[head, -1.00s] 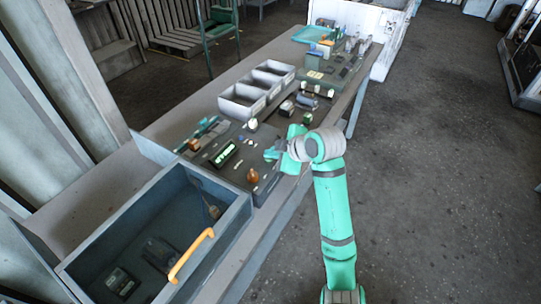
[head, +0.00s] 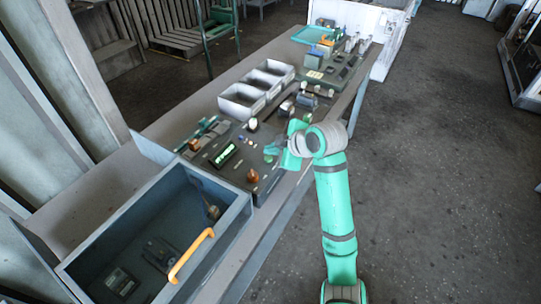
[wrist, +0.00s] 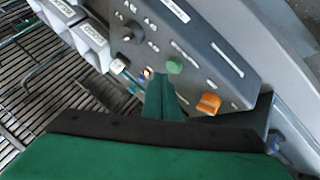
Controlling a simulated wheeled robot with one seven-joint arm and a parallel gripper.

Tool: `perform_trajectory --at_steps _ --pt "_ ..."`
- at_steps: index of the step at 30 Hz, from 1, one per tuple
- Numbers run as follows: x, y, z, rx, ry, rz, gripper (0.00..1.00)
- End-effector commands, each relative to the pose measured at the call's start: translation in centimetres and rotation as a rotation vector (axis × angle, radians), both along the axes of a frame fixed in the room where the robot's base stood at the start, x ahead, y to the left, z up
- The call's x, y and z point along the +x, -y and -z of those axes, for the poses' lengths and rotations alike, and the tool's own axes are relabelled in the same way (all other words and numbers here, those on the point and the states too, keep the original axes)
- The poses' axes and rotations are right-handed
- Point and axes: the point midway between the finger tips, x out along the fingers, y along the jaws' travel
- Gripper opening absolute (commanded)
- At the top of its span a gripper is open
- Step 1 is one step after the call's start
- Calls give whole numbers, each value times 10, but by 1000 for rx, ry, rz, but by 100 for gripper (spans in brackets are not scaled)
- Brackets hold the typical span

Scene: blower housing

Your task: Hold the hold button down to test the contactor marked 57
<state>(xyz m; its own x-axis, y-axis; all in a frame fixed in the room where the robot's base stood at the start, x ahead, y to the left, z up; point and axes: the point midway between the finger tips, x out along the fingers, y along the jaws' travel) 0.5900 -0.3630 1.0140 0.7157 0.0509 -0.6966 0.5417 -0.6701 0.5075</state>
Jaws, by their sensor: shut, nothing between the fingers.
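My gripper (head: 271,150) is shut and empty over the right part of a dark grey control panel (head: 215,168) on the bench. In the wrist view its green fingers (wrist: 161,92) point at the panel face (wrist: 206,58). Near their tips are a small lit orange lamp (wrist: 147,73) and a round green button (wrist: 174,65); contact cannot be told. An orange switch (wrist: 208,103) is to their right and a black knob (wrist: 131,32) is up and left. White labelled blocks (wrist: 90,40) stand at the upper left. I cannot read a 57 or tell which control is the hold button.
A grey open box with an orange handle (head: 190,255) stands in front of the panel and holds dark devices. White bins (head: 243,100) and more equipment (head: 330,65) stand farther along the bench (head: 150,128). The floor to the right (head: 430,170) is clear.

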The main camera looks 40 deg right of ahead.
Motion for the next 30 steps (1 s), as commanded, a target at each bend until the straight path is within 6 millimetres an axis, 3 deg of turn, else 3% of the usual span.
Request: perform_trajectory --at_steps 8,22,30 --pt "0 0 -7 -1 1 0 0" --pt "0 0 -46 -1 1 -1 0" --pt "0 0 -50 0 0 0 0"
